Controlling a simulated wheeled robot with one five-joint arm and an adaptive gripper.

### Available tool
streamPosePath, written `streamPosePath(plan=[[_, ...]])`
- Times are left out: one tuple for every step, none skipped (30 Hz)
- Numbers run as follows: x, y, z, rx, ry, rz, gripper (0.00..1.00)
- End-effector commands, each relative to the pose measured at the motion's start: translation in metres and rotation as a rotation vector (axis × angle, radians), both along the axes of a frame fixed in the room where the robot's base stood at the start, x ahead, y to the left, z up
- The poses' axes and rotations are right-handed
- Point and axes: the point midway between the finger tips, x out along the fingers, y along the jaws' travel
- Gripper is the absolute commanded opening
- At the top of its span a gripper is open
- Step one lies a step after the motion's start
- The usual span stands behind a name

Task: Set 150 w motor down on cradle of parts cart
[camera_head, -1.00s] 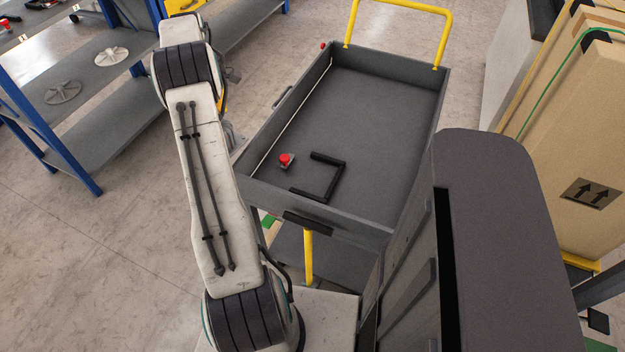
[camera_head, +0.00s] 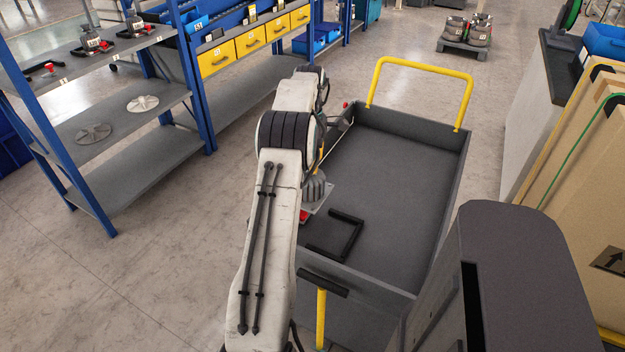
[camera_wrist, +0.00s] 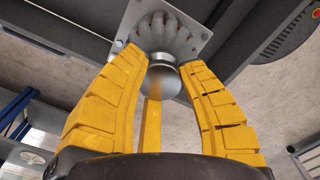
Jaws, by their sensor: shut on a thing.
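The 150 w motor (camera_head: 315,189) is grey, with a ribbed body and a square plate. It hangs below my gripper (camera_head: 321,160) over the left side of the parts cart (camera_head: 400,180). In the wrist view my gripper (camera_wrist: 162,62) has its yellow fingers closed around the round end of the motor (camera_wrist: 168,35). The cradle is a black angular bracket (camera_head: 348,240) on the cart's tray, just right of and nearer than the motor. My arm hides part of the cradle's left side. I cannot tell the gap between motor and tray.
The tray is otherwise bare toward the yellow handle (camera_head: 425,66). A red button (camera_head: 303,216) shows partly beside my arm. A blue-framed shelf (camera_head: 120,160) stands left, with tan crates (camera_head: 590,190) at the right. Open floor lies left of the cart.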

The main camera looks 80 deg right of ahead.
Motion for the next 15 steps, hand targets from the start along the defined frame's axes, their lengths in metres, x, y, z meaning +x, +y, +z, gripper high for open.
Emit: streamPosePath(plan=[[-0.006,0.002,-0.002,-0.005,-0.001,-0.003,0.00],[-0.009,0.003,-0.004,-0.005,-0.001,-0.003,0.00],[-0.013,0.006,-0.007,-0.004,0.000,-0.004,0.00],[-0.017,0.007,-0.010,-0.004,0.000,-0.003,0.00],[-0.021,0.009,-0.012,-0.004,0.000,-0.003,0.00],[-0.025,0.011,-0.015,-0.004,0.000,-0.004,0.00],[-0.029,0.013,-0.017,-0.004,0.000,-0.004,0.00],[-0.032,0.014,-0.020,-0.004,0.000,-0.004,0.00],[-0.038,0.017,-0.023,-0.004,0.000,-0.004,0.00],[-0.042,0.019,-0.025,-0.004,0.000,-0.005,0.00],[-0.046,0.021,-0.028,-0.002,0.000,-0.005,0.00],[-0.051,0.023,-0.032,-0.004,0.000,-0.004,0.00],[-0.055,0.025,-0.034,-0.002,0.000,-0.004,0.00],[-0.059,0.027,-0.036,-0.004,0.000,-0.005,0.00],[-0.064,0.029,-0.040,-0.004,0.000,-0.005,0.00]])
